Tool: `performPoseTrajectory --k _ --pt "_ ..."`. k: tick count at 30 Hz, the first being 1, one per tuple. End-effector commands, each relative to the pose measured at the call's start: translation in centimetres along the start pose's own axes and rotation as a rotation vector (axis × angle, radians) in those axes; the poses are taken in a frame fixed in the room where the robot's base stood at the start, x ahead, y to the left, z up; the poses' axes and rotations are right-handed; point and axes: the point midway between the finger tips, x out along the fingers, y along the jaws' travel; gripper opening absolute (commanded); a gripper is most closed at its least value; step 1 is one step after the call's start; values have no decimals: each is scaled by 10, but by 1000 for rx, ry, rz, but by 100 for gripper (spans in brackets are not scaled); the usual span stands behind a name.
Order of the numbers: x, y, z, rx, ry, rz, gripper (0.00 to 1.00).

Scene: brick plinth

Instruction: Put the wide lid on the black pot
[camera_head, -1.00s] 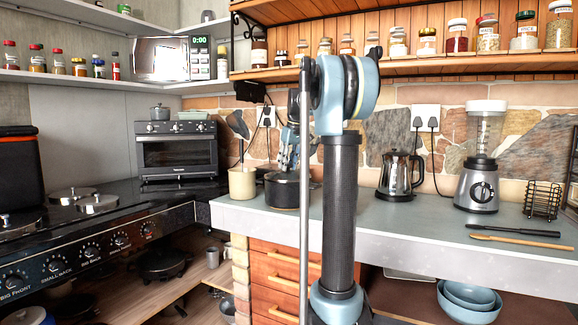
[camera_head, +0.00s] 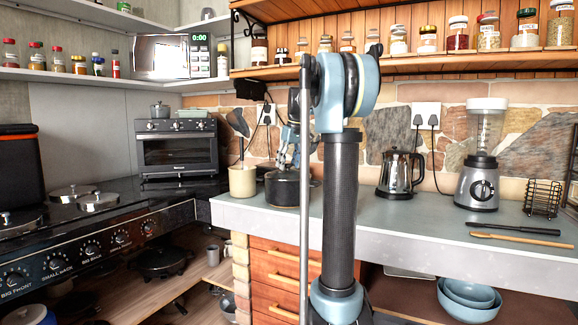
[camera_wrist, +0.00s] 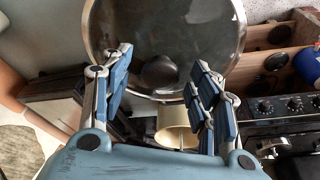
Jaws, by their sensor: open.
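The black pot (camera_head: 284,191) stands on the grey counter at the back, left of my arm column. A wide, round, glassy lid with a metal rim (camera_wrist: 205,35) fills the top of the wrist view, with a dark knob (camera_wrist: 160,72) near its lower edge. It appears to lie over the pot, but I cannot tell how well it is seated. My gripper (camera_wrist: 158,85) is open, its fingers spread to either side of the knob with gaps showing. In the head view my gripper (camera_head: 288,158) is just above the pot, partly hidden by my arm.
A cream utensil crock (camera_head: 242,181) stands close left of the pot. A glass kettle (camera_head: 399,175) and a blender (camera_head: 480,180) stand to the right. The black stove (camera_head: 110,225) is at the left.

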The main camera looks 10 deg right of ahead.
Motion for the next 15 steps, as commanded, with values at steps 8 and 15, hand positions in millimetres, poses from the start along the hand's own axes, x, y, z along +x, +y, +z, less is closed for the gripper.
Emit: performPoseTrajectory --k 8,15 --pt "-34 0 0 1 0 0 55" --pt "-80 0 0 1 -1 0 55"
